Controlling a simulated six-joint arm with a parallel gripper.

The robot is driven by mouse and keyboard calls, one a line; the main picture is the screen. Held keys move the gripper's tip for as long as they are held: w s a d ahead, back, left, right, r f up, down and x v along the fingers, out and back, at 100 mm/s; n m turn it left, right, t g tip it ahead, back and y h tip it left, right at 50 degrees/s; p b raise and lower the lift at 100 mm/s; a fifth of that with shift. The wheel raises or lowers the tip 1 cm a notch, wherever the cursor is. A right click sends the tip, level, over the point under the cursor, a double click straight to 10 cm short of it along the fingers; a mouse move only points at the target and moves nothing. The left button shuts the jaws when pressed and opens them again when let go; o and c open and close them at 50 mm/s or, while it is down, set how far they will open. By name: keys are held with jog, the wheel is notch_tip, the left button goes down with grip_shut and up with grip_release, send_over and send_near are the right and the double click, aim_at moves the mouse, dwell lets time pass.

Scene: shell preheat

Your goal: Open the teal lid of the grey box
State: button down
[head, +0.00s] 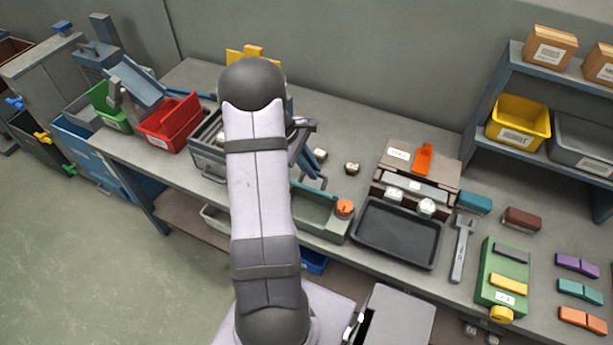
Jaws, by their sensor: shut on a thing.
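A grey box (206,157) stands on the bench just left of my arm, and my arm hides its right part. My arm rises through the middle of the head view and bends at a dark elbow above the bench. Dark and blue-grey parts (301,150) show just right of the arm, but I cannot tell what they belong to.
Red (172,124) and green (108,105) bins stand left of the box. To the right are a green-grey tray with an orange knob (345,208), a dark tray (398,232), a wrench (463,248) and a shelf with a yellow bin (519,122). Bare bench lies behind the dark tray's station.

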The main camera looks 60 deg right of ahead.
jog(key=d+f+b, duration=0.3)
jog(key=d, duration=0.6)
jog(key=shift+f, duration=0.2)
jog(key=shift+s+d+f, duration=0.1)
jog(key=shift+d+f, duration=0.1)
dwell(0.4)
jog(key=c, duration=2)
grip_release()
jog(key=shift+o, duration=1)
jog(key=shift+d+f, duration=0.25)
jog(key=shift+d, duration=0.1)
jog(key=shift+a, duration=0.1)
jog(key=shift+r, duration=0.15)
